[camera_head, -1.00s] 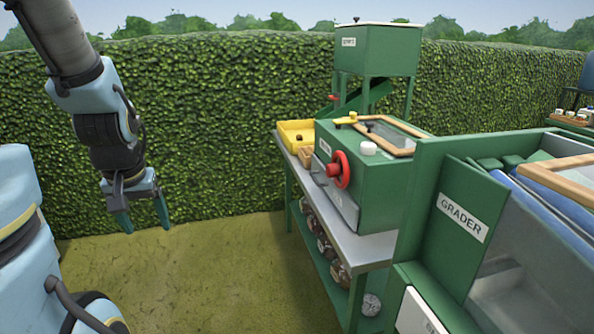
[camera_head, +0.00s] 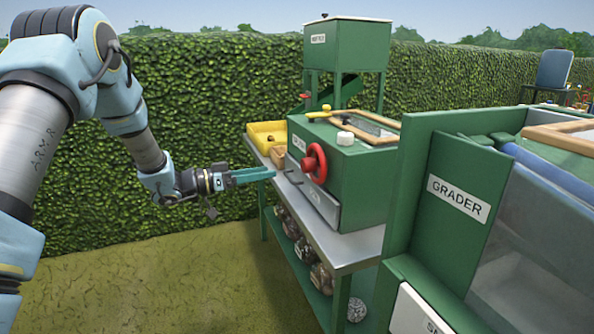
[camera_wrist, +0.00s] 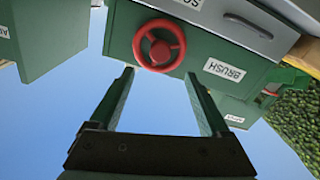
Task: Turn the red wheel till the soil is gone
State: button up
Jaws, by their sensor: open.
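The red wheel (camera_head: 314,163) is on the front of a green box machine on a metal-topped bench. In the wrist view the red wheel (camera_wrist: 159,45) shows its ring, spokes and hub straight ahead, beyond the fingertips. A label reading BRUSH (camera_wrist: 225,70) is beside it. My gripper (camera_head: 272,174) points right toward the machine, left of the wheel and apart from it. In the wrist view my gripper (camera_wrist: 160,75) is open and empty, with its two green fingers spread below the wheel. No soil can be made out in either view.
The bench (camera_head: 345,249) has a yellow tray (camera_head: 266,134) at its far left end and jars below. A green hopper (camera_head: 347,47) stands behind. The GRADER machine (camera_head: 460,195) stands close on the right. The grass left of the bench is clear.

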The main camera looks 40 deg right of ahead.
aim_at(302, 166)
jog(key=p+x, duration=0.1)
jog(key=x, duration=0.9)
jog(key=shift+d+p, duration=0.15)
jog(key=shift+p, duration=0.25)
grip_shut()
